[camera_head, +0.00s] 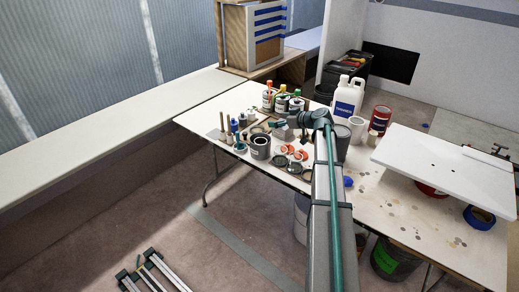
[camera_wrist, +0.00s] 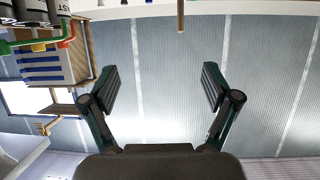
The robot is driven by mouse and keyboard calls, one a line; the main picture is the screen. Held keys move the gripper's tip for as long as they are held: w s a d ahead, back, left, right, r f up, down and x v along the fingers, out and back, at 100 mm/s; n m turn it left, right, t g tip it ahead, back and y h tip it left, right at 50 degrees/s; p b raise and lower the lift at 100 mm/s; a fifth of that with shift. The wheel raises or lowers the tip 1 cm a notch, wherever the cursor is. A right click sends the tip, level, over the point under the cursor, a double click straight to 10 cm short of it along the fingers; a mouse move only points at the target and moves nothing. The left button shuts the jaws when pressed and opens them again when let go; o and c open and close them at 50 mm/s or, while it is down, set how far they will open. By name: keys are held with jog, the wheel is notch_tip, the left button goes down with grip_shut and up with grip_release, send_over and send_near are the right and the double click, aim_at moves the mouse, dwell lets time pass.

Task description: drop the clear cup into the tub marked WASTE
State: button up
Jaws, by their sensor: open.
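My gripper (camera_head: 277,123) is over the left part of the work table, close to the bottles. In the wrist view its two fingers (camera_wrist: 160,88) are spread wide with nothing between them. A dark grey tub (camera_head: 260,152) with a pale label stands on the table just below and left of the gripper; its lettering is too small to read, so I cannot tell whether it is the WASTE tub. I cannot make out the clear cup in either view; small items near the tub are partly hidden by my arm.
Bottles with coloured tops (camera_head: 282,101) stand behind the gripper. A white jug (camera_head: 347,97), a red can (camera_head: 380,119) and white cups (camera_head: 356,127) stand to the right. Orange-rimmed rings (camera_head: 292,153) lie near the tub.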

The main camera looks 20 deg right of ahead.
jog(key=shift+v, duration=1.55)
jog(key=s+a+f+m+g, duration=0.1)
jog(key=s+a+f+g, duration=0.15)
jog(key=a+f, duration=0.5)
jog(key=s+a+f+m+g, duration=0.15)
jog(key=s+a+f, duration=0.25)
jog(key=a+f, duration=0.4)
jog(key=s+a+f+g+h, duration=0.2)
jog(key=s+a+f+g, duration=0.4)
jog(key=s+a+f, duration=0.6)
jog(key=s+a+f+g+h, duration=0.1)
jog(key=s+f+g, duration=0.2)
jog(key=s+f, duration=0.4)
jog(key=s+a+f+m+g+h, duration=0.1)
jog(key=s+f, duration=0.7)
jog(key=s, duration=1.2)
jog(key=s+a+f+m+g+h, duration=0.1)
jog(key=s+f+g, duration=0.4)
jog(key=s, duration=0.9)
notch_tip(320, 180, down, 3)
jog(key=shift+s+a, duration=0.25)
jog(key=shift+a, duration=0.55)
jog(key=shift+w, duration=0.1)
